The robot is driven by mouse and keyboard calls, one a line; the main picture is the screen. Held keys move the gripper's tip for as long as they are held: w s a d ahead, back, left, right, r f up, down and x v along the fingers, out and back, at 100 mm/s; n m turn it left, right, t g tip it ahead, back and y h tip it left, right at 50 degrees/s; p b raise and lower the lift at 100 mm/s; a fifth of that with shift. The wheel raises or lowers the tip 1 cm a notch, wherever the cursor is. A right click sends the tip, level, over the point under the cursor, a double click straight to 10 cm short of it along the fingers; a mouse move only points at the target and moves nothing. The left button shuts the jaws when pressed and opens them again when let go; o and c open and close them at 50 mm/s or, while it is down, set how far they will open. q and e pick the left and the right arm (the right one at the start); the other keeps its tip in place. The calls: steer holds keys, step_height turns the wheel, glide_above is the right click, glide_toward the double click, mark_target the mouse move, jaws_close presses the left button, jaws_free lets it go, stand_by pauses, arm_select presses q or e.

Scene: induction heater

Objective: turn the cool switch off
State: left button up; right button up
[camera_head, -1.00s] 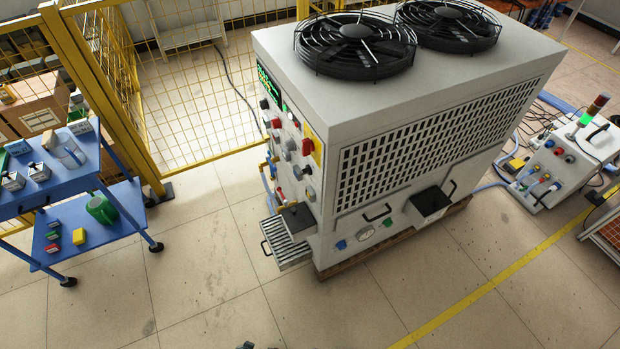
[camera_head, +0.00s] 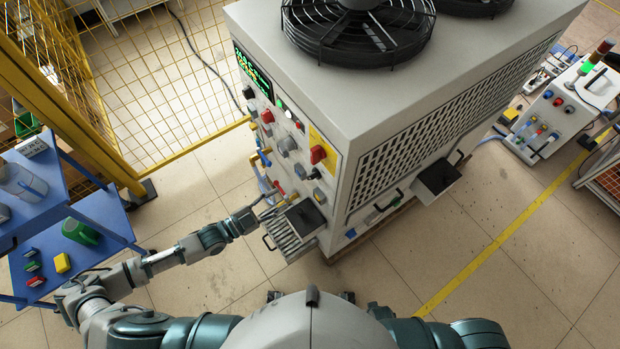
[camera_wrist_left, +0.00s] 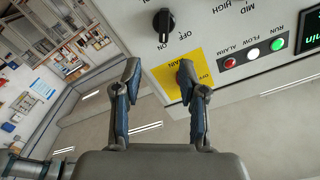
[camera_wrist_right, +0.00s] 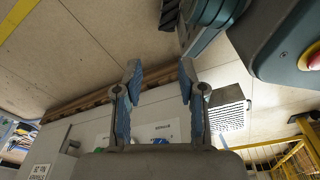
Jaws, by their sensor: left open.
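The control panel (camera_head: 285,135) of the heater cabinet carries several knobs and switches; their labels are too small to read in the head view. My left gripper (camera_head: 270,198) is in front of the panel's lower part. In the left wrist view, my left gripper (camera_wrist_left: 158,78) is open and empty. Beyond its fingertips are a black knob (camera_wrist_left: 163,24) with ON and OFF marks and a yellow MAIN plate (camera_wrist_left: 182,73). I cannot tell which switch is the cool one. My right gripper (camera_wrist_right: 160,78) is open and empty in the right wrist view, and hidden in the head view.
The cabinet has fans (camera_head: 358,35) on top, and a slatted tray (camera_head: 290,238) juts out below the panel near my left gripper. A blue cart (camera_head: 85,255) stands at left, beside a yellow mesh fence (camera_head: 150,90). Floor shows between cart and cabinet.

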mark_target(309, 178)
arm_select(q)
steer(key=x, duration=1.1)
steer(key=shift+w+a+f, duration=0.1)
steer(key=shift+w+f, duration=0.05)
steer(key=shift+w, duration=0.35)
steer(key=shift+d, duration=0.5)
steer(key=shift+c, duration=0.6)
steer(key=shift+a, duration=0.25)
steer(key=c, duration=0.4)
steer(key=shift+a, duration=0.15)
jaws_close()
steer(key=shift+w, duration=0.1)
arm_select(e)
steer(key=shift+s+a+f, duration=0.2)
steer(key=shift+a, duration=0.2)
steer(key=shift+s+a+f, duration=0.15)
steer(key=shift+a, duration=0.25)
